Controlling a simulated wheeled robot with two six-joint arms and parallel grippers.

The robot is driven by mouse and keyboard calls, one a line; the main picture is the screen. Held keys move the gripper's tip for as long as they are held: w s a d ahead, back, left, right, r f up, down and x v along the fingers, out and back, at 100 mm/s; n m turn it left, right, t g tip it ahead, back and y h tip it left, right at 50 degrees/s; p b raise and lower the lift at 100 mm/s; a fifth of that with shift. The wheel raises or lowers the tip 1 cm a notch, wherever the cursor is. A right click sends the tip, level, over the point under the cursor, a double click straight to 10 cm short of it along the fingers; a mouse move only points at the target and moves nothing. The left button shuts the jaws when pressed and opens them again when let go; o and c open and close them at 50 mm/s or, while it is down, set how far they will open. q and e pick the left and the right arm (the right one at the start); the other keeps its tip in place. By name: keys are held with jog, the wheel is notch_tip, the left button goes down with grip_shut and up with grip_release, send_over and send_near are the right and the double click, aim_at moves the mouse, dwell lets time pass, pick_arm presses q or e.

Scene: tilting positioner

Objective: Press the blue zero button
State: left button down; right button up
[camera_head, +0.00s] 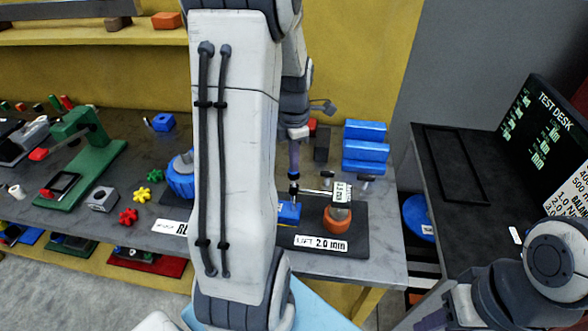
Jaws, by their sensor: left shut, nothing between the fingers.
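My left gripper (294,184) points straight down over the right part of the workbench and is shut and empty. Just below its tip is a small blue block (289,213) with yellow markings, partly hidden by my left arm; I cannot tell whether it is the zero button or whether the tip touches it. Right beside it stands a gauge with a small white readout (341,192) on an orange round base (337,219). A label reading "2.0 mm" (321,244) lies in front. My right arm shows at the bottom right; its gripper is out of view.
Stacked blue blocks (365,146) stand behind the gauge. A green fixture (82,160), small gears and a blue knob (181,178) are on the left. A dark desk (450,180) with a "TEST DESK" screen (545,125) is at the right.

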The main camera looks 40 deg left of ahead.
pick_arm(q)
notch_tip(320, 180, up, 6)
jog(key=p, duration=0.5)
jog(key=shift+p, duration=0.4)
dwell(0.5)
jog(key=s+d+f+m+b, duration=0.1)
jog(key=s+d+m+b, duration=0.15)
jog(key=d+m, duration=0.8)
jog(key=s+d+m+b, duration=0.1)
jog(key=d+m+b, duration=0.2)
jog(key=d+m, duration=0.7)
jog(key=s+d+f+m+h+b, duration=0.1)
jog(key=s+d+f+m+b, duration=0.2)
jog(key=s+d+m, duration=0.7)
jog(key=s+m, duration=0.2)
jog(key=m, duration=0.5)
jog(key=shift+s+d+b, duration=0.25)
jog(key=shift+s+b, duration=0.15)
